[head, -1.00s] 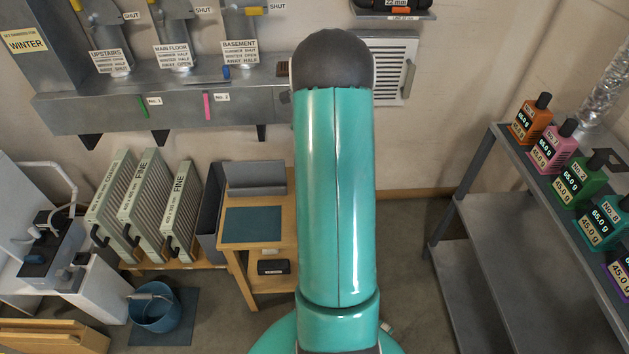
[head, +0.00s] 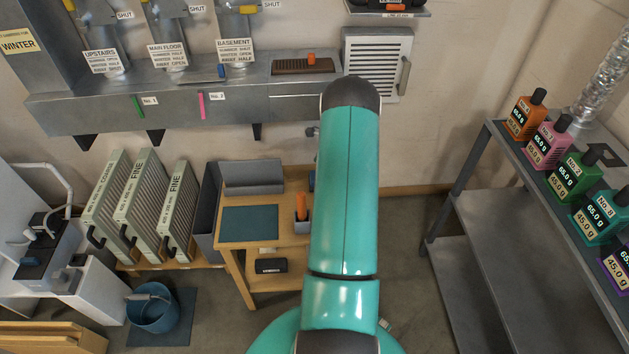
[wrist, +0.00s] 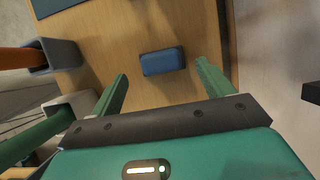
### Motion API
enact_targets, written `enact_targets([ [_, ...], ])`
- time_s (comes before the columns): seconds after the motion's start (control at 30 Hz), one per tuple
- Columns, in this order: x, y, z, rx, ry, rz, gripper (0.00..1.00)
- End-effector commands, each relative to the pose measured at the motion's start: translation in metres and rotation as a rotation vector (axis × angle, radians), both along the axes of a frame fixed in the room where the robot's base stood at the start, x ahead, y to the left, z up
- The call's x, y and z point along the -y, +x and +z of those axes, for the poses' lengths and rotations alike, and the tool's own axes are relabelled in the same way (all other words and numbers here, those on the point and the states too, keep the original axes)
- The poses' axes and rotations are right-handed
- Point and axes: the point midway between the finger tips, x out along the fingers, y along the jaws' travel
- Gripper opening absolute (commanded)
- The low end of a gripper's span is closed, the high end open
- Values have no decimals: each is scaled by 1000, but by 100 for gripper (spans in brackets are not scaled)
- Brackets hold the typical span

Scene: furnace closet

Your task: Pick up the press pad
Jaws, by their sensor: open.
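A small blue block (wrist: 163,61), which looks like the press pad, lies on the wooden tabletop in the wrist view. In the head view a sliver of blue (head: 311,180) shows at the back right of the wooden table, mostly hidden by my arm. My gripper (wrist: 161,71) is open and empty, with its two green fingers spread on either side of the block's near side. The block appears a little beyond the fingertips, and I cannot tell the height gap. In the head view my gripper is hidden behind my arm.
On the wooden table (head: 284,241), a grey cup (wrist: 63,53) holds an orange handle (wrist: 18,58) left of the block, near a dark teal mat (head: 250,225). A green handle (wrist: 38,137) stands in a pale cup. A shelf of bottles (head: 500,145) stands right.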

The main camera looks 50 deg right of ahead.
Motion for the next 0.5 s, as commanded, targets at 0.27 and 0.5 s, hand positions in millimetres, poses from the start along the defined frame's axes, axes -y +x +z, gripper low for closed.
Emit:
enact_targets([
  [0.27,-9,10,-33,0,3,1,80],
  [0.5,-12,15,-47,0,0,0,80],
])
